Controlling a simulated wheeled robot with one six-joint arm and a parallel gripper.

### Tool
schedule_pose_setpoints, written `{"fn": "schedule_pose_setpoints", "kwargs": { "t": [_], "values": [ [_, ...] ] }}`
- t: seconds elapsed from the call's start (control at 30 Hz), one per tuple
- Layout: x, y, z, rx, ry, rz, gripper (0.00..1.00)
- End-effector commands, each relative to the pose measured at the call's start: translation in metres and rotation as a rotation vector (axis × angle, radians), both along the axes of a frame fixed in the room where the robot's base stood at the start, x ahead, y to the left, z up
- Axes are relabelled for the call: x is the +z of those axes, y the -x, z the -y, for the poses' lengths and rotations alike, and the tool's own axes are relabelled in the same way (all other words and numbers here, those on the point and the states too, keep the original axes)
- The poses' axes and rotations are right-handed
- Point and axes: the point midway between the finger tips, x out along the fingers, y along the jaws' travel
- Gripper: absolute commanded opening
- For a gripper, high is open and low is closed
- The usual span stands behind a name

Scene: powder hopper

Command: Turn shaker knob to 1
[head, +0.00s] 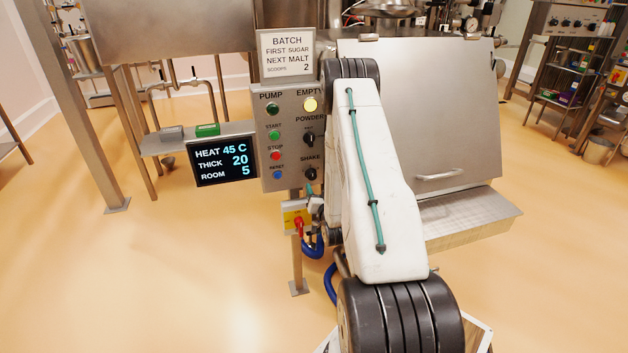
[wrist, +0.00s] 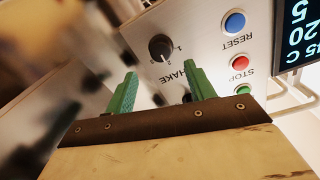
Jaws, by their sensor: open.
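The shaker knob (head: 310,174) is a small black knob on the grey control panel (head: 284,100), below the word SHAKE. In the wrist view, which shows the panel upside down, the black shaker knob (wrist: 161,48) has a pale mark on it and small numerals beside it. I cannot tell surely which numeral it points to. My gripper (wrist: 162,74) is open, with two green fingers. Its fingertips lie just below the knob in the picture, apart from it, with nothing between them.
The powder knob (head: 309,139) sits above the shaker knob. Left of it are the START (head: 274,135), STOP (head: 275,155) and RESET (head: 277,174) buttons. A display (head: 223,161) stands left of the panel. A yellow box with a red switch (head: 297,220) is below.

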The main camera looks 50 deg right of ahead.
Motion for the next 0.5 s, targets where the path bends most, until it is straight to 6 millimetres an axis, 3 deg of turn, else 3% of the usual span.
{"fn": "schedule_pose_setpoints", "kwargs": {
  "t": [0.3,0.5],
  "values": [
    [0.0,-0.043,0.027,0.004,0.002,0.0,0.54],
    [0.001,-0.057,0.037,0.003,0.001,-0.001,0.54]
  ]
}}
